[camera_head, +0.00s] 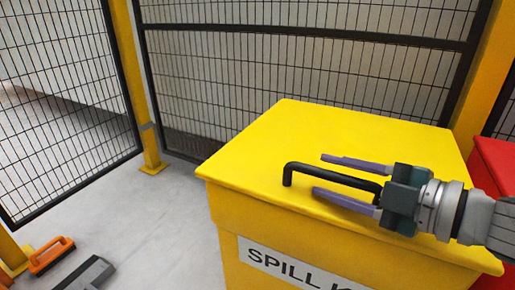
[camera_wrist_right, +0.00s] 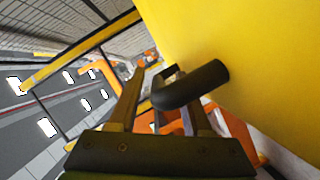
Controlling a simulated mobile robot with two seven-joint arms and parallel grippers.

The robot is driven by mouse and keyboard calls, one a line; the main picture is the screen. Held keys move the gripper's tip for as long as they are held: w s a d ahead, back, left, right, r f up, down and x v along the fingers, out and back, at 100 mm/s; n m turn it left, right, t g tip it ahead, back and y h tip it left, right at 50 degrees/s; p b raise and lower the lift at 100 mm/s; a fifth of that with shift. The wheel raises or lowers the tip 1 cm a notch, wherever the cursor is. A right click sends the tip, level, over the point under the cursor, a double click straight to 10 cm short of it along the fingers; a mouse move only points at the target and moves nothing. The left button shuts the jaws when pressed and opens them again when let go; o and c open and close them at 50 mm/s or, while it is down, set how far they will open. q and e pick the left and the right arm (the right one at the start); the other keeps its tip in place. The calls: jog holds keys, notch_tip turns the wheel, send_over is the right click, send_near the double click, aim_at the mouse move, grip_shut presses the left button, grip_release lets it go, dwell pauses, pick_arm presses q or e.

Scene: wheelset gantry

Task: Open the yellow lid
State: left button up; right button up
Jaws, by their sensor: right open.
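The yellow lid (camera_head: 345,130) lies flat and shut on a yellow bin (camera_head: 228,225) marked "SPILL K…", the rest of the label cut off. A black bar handle (camera_head: 310,171) stands along the lid's front part. My right gripper (camera_head: 323,175) comes in from the right, open, its two purple fingers reaching along either side of the handle. In the right wrist view, the handle (camera_wrist_right: 190,88) shows between and over the fingers (camera_wrist_right: 152,72), with the yellow lid (camera_wrist_right: 260,50) at the right. I cannot tell whether a finger touches the handle. My left gripper is out of view.
Black mesh fencing (camera_head: 270,75) with yellow posts (camera_head: 138,90) stands behind and left of the bin. A red box (camera_head: 494,165) is close at the right. An orange-handled item (camera_head: 50,255) and a grey item (camera_head: 90,273) lie at lower left.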

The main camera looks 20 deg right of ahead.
jog(key=shift+w, duration=0.15)
jog(key=shift+c, duration=0.3)
grip_shut()
dwell(1.1)
